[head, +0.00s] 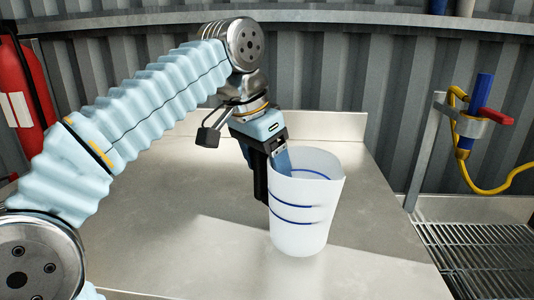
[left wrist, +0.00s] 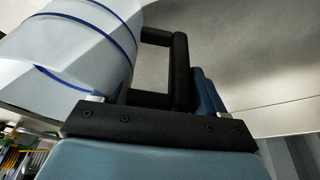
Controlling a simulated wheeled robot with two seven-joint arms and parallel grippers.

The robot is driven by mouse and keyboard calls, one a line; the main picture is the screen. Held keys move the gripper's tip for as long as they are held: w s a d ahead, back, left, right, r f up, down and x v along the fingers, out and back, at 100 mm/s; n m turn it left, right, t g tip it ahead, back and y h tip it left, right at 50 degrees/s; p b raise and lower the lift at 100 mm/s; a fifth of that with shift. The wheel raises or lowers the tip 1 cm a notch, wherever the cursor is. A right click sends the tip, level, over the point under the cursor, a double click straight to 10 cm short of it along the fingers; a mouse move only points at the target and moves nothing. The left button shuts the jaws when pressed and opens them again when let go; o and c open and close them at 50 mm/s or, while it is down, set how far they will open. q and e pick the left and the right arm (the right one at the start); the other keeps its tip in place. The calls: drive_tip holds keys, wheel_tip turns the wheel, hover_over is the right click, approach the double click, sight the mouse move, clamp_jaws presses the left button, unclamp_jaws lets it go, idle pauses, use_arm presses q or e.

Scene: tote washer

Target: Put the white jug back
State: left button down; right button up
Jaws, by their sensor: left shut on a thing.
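The white jug (head: 300,222) is a tall, pale, translucent vessel with blue bands, upright over the grey metal table in the head view. In the left wrist view the jug (left wrist: 70,55) fills the upper left, with its black handle (left wrist: 181,75) sticking out to the right. My left gripper (head: 272,165) is at the jug's upper left side, shut on it at the handle. Its fingertips are partly hidden. I cannot tell whether the jug's base touches the table. My right gripper is not in view.
The metal table (head: 190,255) is otherwise clear, with a raised back edge. A wire rack (head: 480,250) lies at the right, below a blue spray nozzle (head: 481,95) on a post with a yellow hose. A red extinguisher (head: 25,95) hangs at the far left.

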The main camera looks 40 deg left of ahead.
use_arm(q)
drive_tip(key=shift+f+b, duration=0.5)
drive_tip(key=shift+f, duration=0.15)
idle(0.3)
unclamp_jaws()
